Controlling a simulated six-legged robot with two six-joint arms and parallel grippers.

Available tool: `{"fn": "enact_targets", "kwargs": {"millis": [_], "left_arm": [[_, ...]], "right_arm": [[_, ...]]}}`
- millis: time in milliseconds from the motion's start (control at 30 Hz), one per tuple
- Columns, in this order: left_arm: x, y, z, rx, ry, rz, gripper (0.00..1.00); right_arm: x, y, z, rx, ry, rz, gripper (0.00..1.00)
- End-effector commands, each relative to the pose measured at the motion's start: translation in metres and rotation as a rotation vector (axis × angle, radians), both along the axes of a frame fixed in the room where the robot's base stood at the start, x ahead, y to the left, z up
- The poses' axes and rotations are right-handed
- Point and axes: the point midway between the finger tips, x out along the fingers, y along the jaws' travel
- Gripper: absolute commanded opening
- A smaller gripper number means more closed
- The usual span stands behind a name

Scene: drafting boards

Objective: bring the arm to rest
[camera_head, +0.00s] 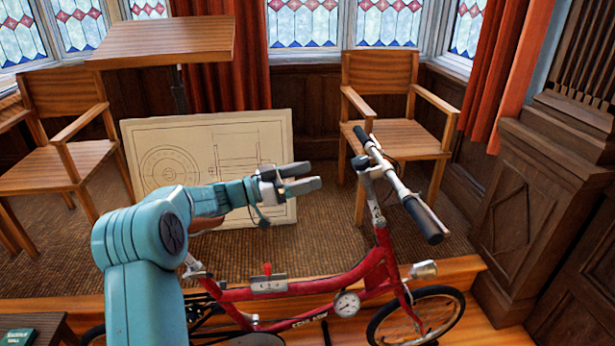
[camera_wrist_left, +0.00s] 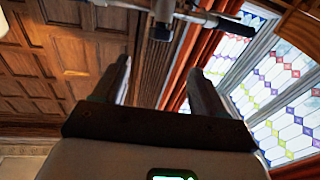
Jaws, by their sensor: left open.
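My left arm comes in from the lower left in the head view, and its teal links stretch out to the right. My left gripper (camera_head: 312,178) is open and empty, held in the air above the red bicycle (camera_head: 305,290). It is a little left of the handlebar (camera_head: 398,188). In the left wrist view my gripper's two fingers (camera_wrist_left: 158,88) stand apart with nothing between them, and a piece of the handlebar (camera_wrist_left: 205,18) shows beyond them. My right gripper is not in view.
A drawing board (camera_head: 215,150) leans behind my left gripper. A wooden armchair (camera_head: 397,100) stands behind the handlebar, another chair (camera_head: 62,140) at the left. A tilted desk (camera_head: 165,40) is at the back. A dark panelled wooden case (camera_head: 535,210) closes off the right.

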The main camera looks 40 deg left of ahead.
Motion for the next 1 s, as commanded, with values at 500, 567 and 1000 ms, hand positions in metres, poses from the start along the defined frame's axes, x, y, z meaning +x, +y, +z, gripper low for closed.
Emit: {"fn": "enact_targets", "kwargs": {"millis": [500, 567, 1000], "left_arm": [[0.030, -0.072, -0.019, -0.058, 0.019, -0.143, 0.72], [0.040, -0.115, -0.042, -0.145, 0.062, -0.206, 0.72], [-0.021, -0.330, -0.314, -0.433, 0.883, 0.096, 0.72]], "right_arm": [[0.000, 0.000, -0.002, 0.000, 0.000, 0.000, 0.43], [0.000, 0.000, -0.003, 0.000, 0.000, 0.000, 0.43], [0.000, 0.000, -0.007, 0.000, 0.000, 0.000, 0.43]]}}
